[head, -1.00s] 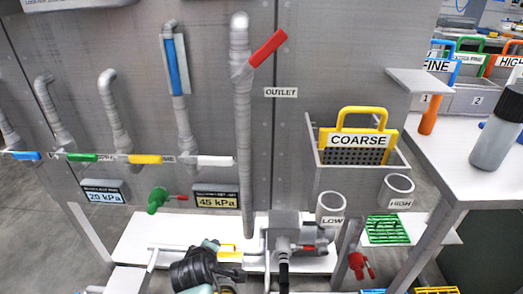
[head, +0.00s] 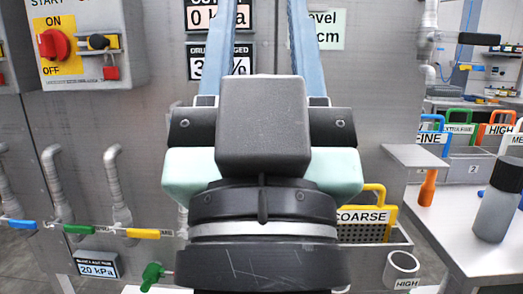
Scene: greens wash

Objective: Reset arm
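My gripper (head: 260,60) fills the middle of the head view, raised upright close to the camera. Its black body and pale green housing are seen from behind. Two blue-grey finger parts run up past the top edge, wide apart. The fingertips are out of the picture, so I cannot see whether anything is between them. The gripper hides the outlet pipe and part of the panel.
A control box with a red ON/OFF switch (head: 55,45) is at upper left. Blue, green and yellow valve handles (head: 142,233) sit lower left. The COARSE basket (head: 365,214) is behind my gripper at right. A side table holds a grey bottle (head: 497,205).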

